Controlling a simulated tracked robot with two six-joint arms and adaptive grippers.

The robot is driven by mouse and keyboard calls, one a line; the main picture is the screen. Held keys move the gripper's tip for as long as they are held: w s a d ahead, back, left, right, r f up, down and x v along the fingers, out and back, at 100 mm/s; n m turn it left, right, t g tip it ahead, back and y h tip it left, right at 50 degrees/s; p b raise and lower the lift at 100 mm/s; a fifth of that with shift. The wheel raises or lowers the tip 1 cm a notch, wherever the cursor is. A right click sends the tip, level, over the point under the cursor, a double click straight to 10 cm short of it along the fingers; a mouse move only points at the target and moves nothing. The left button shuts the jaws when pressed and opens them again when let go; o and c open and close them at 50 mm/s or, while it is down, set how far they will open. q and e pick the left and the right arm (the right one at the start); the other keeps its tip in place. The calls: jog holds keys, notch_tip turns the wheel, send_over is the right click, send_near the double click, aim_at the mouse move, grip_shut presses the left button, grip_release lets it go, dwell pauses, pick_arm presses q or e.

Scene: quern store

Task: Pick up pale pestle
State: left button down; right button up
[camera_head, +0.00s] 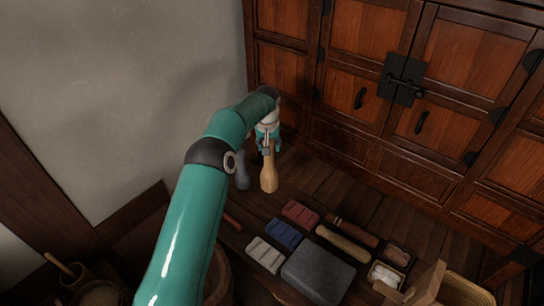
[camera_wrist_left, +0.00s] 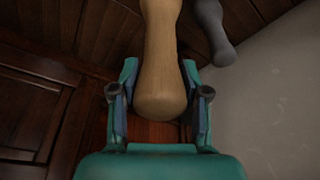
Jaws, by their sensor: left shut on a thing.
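The pale pestle (camera_head: 269,176) is a light wooden, waisted piece, upright in the head view, with its wide end down. My left gripper (camera_head: 268,143) is shut on its upper end. In the left wrist view the pestle (camera_wrist_left: 160,70) runs between the two fingers of my left gripper (camera_wrist_left: 159,105), its rounded end near the palm. I cannot tell whether its lower end touches the surface below. A grey pestle (camera_head: 242,172) stands just left of it, partly behind my arm, and also shows in the left wrist view (camera_wrist_left: 213,30). My right gripper is not in view.
Red (camera_head: 300,214), blue (camera_head: 285,233) and whitish (camera_head: 265,254) blocks lie nearer, beside a dark grey slab (camera_head: 318,274). Pale (camera_head: 343,244) and dark brown (camera_head: 353,230) rollers lie to their right. A wooden cabinet (camera_head: 400,95) stands behind; a plain wall (camera_head: 120,90) is at left.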

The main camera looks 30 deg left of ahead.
pick_arm(q)
notch_tip(320, 180, up, 10)
jog(key=shift+r+p, duration=0.2)
jog(key=shift+p, duration=1.05)
jog(key=shift+r+p, duration=0.4)
jog(key=shift+r, duration=0.55)
jog(key=shift+w+d+r+p, duration=0.1)
jog(key=shift+d+r+p, duration=0.25)
jog(key=shift+r, duration=0.6)
jog(key=shift+d+r+p, duration=0.25)
jog(key=shift+d+r, duration=0.2)
jog(key=shift+r, duration=0.45)
jog(key=shift+d, duration=0.15)
